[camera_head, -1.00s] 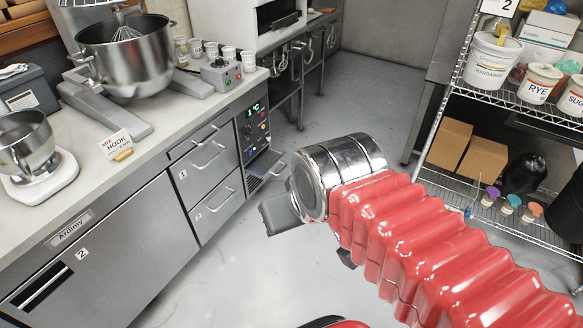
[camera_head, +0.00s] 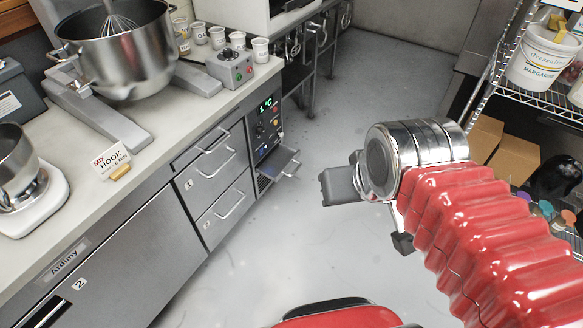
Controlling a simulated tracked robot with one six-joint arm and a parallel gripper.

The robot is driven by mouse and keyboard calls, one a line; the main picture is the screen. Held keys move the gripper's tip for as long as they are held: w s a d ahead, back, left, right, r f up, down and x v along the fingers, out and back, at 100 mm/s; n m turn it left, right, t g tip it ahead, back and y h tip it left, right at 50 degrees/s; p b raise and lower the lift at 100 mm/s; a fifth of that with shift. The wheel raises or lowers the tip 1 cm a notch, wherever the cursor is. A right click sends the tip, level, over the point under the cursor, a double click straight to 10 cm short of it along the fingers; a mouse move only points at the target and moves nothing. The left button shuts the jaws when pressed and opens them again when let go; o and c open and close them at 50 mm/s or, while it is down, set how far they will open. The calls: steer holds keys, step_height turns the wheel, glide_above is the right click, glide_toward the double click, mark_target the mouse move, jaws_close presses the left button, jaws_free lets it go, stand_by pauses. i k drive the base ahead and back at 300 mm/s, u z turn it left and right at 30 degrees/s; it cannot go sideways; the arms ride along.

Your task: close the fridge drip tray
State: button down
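The fridge drip tray (camera_head: 281,164) is a small shallow metal tray under the control panel at the right end of the steel counter fridge (camera_head: 136,250). It sticks out from the fridge front. My gripper (camera_head: 371,215) is to the right of the tray and nearer to me, over open floor. Its two dark fingers are spread apart, with nothing seen between them. It does not touch the tray. My red sleeved arm hides part of the floor and shelving on the right.
The control panel (camera_head: 263,124) shows a lit green display. Drawers with bar handles (camera_head: 216,163) stand left of it and look shut. A mixer bowl (camera_head: 120,50) and cups stand on the counter. Wire shelving (camera_head: 540,98) stands at right. The grey floor (camera_head: 330,130) between is clear.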

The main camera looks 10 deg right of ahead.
mark_target(277, 165)
steer(key=u, duration=0.35)
steer(key=i, duration=1)
steer(key=u, duration=0.6)
